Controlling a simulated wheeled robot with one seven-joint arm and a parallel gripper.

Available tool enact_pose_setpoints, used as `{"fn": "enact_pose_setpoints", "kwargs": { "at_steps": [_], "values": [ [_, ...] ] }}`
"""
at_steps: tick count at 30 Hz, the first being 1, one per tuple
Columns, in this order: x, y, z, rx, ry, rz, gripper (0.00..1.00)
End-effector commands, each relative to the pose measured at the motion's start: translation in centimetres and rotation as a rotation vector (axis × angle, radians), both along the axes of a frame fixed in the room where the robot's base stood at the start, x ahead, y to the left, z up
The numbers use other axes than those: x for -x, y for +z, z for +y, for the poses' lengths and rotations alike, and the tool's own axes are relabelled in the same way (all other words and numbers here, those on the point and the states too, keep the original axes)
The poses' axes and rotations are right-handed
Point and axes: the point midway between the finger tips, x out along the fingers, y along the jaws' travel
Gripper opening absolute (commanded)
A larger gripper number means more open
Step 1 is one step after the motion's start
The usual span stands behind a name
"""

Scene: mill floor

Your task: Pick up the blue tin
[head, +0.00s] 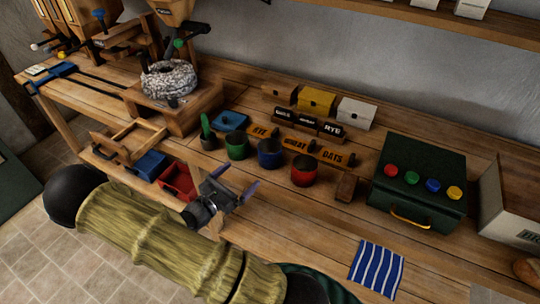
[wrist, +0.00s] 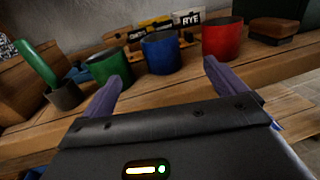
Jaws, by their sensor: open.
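The blue tin (head: 270,153) is an open round tin standing upright on the bench, between a green tin (head: 237,146) and a red tin (head: 304,172). In the wrist view the blue tin (wrist: 160,53) stands ahead, beyond the gap between my fingers. My gripper (head: 236,180) is open and empty, in front of the bench's near edge and short of the tins. Its two purple fingers also show in the wrist view (wrist: 163,75), apart from the tin.
A small dark pot with a green handle (head: 208,134) stands left of the green tin. Label blocks (head: 295,143) stand behind the tins. A wooden block (head: 346,187) and a dark green case (head: 420,178) stand to the right. An open drawer (head: 133,135) juts out at left.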

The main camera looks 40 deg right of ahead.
Motion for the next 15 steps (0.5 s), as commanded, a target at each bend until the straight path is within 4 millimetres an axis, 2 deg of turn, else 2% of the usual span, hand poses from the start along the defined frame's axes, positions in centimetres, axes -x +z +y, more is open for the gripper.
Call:
{"fn": "enact_pose_setpoints", "kwargs": {
  "at_steps": [15],
  "values": [
    [-1.8, 0.2, -9.0, 0.000, -0.004, 0.000, 0.96]
  ]
}}
